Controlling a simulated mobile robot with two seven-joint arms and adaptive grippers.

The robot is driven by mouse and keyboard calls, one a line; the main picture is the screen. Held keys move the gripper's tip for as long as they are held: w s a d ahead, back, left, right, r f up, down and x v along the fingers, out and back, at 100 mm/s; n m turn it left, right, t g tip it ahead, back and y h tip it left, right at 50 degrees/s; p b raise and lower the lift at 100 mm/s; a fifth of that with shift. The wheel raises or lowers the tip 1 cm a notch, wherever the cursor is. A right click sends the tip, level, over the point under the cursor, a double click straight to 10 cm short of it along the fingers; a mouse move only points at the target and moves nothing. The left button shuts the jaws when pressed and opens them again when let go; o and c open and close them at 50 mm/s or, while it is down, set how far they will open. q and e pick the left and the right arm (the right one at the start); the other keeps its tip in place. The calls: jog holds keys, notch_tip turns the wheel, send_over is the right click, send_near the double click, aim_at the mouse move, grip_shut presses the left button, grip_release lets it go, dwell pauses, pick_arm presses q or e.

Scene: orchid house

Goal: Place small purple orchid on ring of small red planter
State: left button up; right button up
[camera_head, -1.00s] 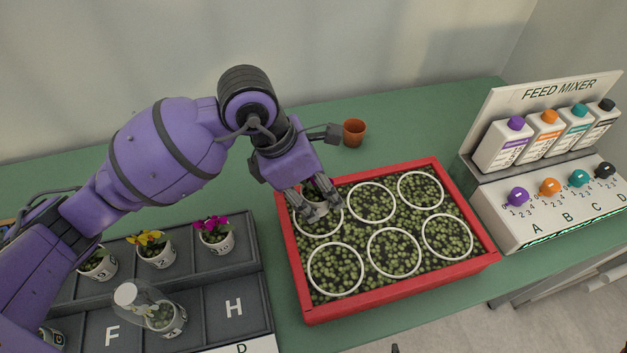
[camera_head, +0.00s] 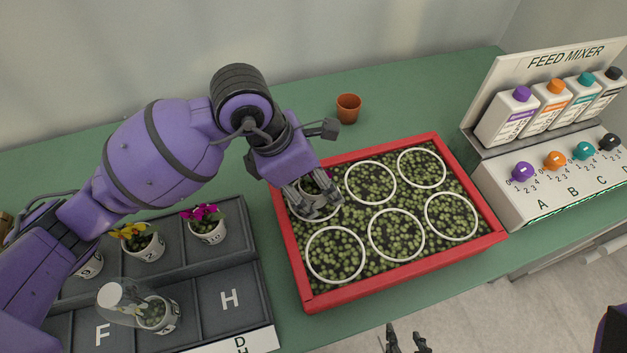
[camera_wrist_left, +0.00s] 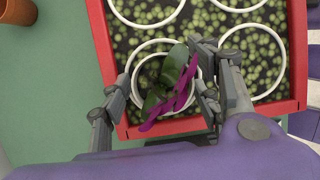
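The red planter (camera_head: 407,276) stands mid-table, filled with green plants and several white rings. My left gripper (camera_head: 317,206) is over its back-left ring (camera_head: 335,214). Its fingers stand on either side of a small white pot and appear shut on it. In the left wrist view, the small purple orchid (camera_wrist_left: 178,92) shows dark leaves and magenta petals between the fingers (camera_wrist_left: 162,88). The pot overlaps the ring; the leaves and fingers hide its base, so contact with the planter cannot be told. My right gripper (camera_head: 405,342) shows at the bottom edge, fingers apart and empty.
A dark tray (camera_head: 262,295) at left holds another purple-flowered pot (camera_head: 207,224), a yellow-flowered pot (camera_head: 142,243) and a clear-domed pot (camera_head: 152,311). A terracotta pot (camera_head: 348,108) stands behind the planter. The feed mixer (camera_head: 548,180) is at right. The other visible rings are empty.

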pick_arm(q)
jog(key=shift+r, duration=0.25)
jog(key=v, duration=1.2)
jog(key=shift+s+f, duration=0.1)
jog(key=shift+f, duration=0.05)
